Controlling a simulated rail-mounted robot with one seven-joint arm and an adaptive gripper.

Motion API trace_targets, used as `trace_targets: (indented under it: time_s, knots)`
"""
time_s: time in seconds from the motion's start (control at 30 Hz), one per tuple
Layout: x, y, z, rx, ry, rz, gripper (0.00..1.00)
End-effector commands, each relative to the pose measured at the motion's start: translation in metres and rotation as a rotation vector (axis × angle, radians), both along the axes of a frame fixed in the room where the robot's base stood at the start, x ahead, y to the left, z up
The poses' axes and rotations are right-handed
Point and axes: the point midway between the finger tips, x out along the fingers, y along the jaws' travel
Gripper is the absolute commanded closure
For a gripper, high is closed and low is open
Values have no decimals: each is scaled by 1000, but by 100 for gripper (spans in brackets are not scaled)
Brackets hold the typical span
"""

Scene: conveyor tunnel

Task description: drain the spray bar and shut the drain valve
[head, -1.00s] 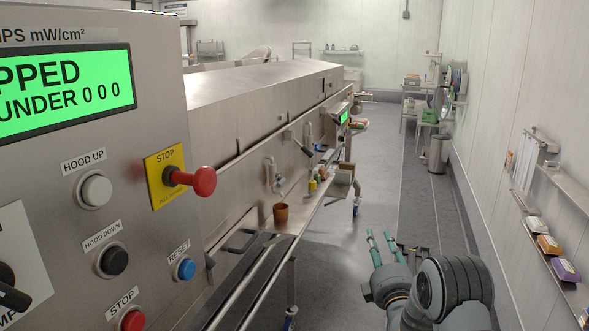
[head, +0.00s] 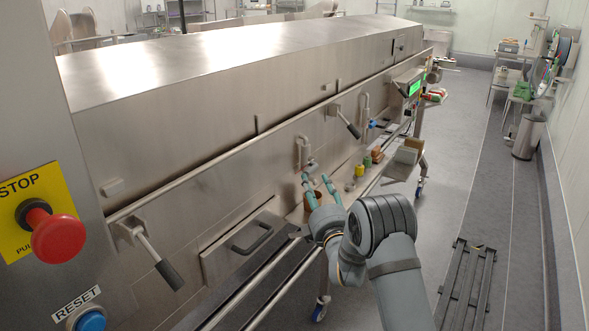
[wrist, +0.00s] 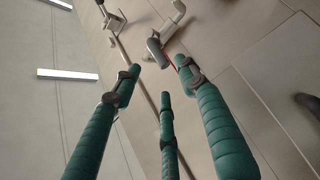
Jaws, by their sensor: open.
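A pale pipe fitting (head: 302,150) stands out from the steel tunnel side, directly beyond my fingertips; it looks like the drain valve. In the wrist view this pipe (wrist: 178,10) bends down to a grey cylindrical part (wrist: 155,50) with a thin red strip beside it. Whether the valve is open cannot be told. My gripper (head: 316,180), with teal fingers, is open and empty, pointing at the fitting. In the wrist view the spread fingers (wrist: 157,76) stop short of it. A brown pot (head: 311,203) sits below the fitting, partly hidden by my fingers.
Black lever handles (head: 168,272) and a drawer handle (head: 252,237) jut from the tunnel side. A second pipe (head: 366,108) with a blue handle is farther along. Small bottles (head: 367,161) and a box (head: 409,150) stand on the ledge. The right-hand floor holds a metal rack (head: 467,285).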

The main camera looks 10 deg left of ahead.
Motion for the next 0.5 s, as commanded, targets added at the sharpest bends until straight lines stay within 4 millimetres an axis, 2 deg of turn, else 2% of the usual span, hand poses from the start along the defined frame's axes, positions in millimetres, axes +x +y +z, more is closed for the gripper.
trace_targets:
  time_s: [0.3, 0.5]
  knots:
    - [48, 17, 10, 0, -1, 0, 58]
    - [68, 23, 12, 0, -1, -1, 58]
